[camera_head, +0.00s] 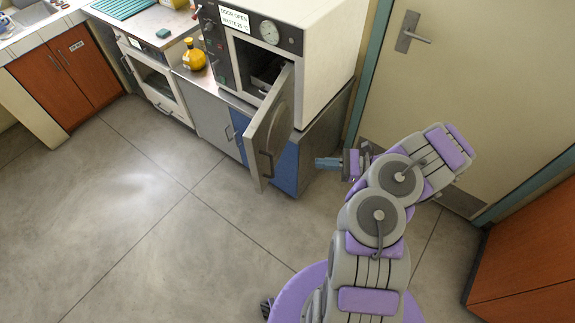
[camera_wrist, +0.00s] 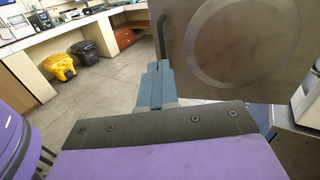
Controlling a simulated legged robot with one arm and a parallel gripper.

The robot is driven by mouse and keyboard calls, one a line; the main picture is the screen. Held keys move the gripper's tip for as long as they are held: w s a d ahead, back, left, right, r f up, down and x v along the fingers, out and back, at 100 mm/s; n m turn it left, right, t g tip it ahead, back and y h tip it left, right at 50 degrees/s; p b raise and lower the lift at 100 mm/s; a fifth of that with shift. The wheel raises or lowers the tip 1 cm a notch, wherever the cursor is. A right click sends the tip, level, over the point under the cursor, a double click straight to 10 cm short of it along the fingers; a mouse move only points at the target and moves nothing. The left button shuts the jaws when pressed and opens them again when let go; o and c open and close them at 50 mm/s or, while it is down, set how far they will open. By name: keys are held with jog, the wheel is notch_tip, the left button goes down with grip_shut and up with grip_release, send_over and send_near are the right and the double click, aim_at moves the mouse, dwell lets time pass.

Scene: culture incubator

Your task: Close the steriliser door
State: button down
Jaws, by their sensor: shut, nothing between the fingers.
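The steriliser (camera_head: 325,45) is a cream box with a dark front panel and a round gauge, standing on a cabinet in the head view. Its door (camera_head: 270,130) stands open, swung outward, with a handle on its outer face low down. The dark chamber (camera_head: 262,70) shows behind it. My gripper (camera_head: 320,163) is shut and empty, to the right of the door and apart from it in the head view. In the wrist view the gripper's blue fingers (camera_wrist: 155,82) are together, and the door (camera_wrist: 245,45) with its round raised disc fills the upper right.
A door with a lever handle (camera_head: 410,32) is in the wall at right. A yellow flask (camera_head: 193,58) stands on the counter left of the steriliser. An orange-brown cabinet (camera_head: 525,250) is at lower right. Open grey floor (camera_head: 130,220) lies in front and left.

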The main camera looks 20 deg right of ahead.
jog(key=w+a+f+m+t+b, duration=0.1)
jog(key=w+a, duration=0.4)
jog(key=a, duration=0.6)
jog(key=shift+a+f+h+b, duration=0.3)
jog(key=shift+a+f+b, duration=0.05)
jog(key=shift+f+b, duration=0.1)
